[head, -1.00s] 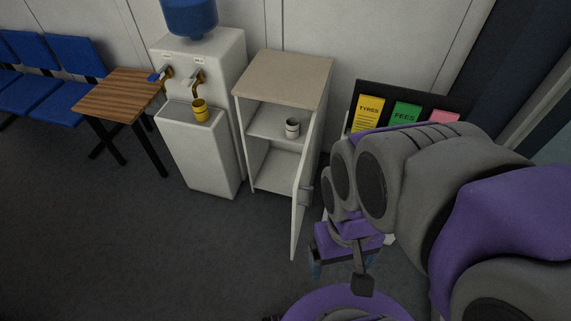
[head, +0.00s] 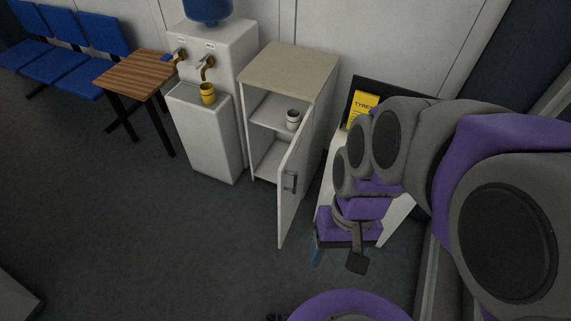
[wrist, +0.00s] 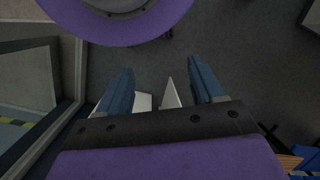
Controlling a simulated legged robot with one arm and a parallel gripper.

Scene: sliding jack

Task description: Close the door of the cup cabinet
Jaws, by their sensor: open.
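The cup cabinet (head: 290,62) is a white box with a beige top in the middle of the head view. Its door (head: 295,205) is hinged on the right and stands partly open, with a grey handle (head: 290,182) on the outer face. A white cup (head: 293,119) stands on the inner shelf. My gripper (head: 338,252) is open, to the right of the door's outer face; contact cannot be told. In the wrist view its two blue fingers (wrist: 160,82) are spread, with a pale pointed shape between them that may be the door.
A water dispenser (head: 205,140) with a yellow cup (head: 208,93) stands left of the cabinet. Beyond it are a wooden table (head: 135,72) and blue chairs (head: 62,62). A white stand (head: 400,212) with a sign board is at right.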

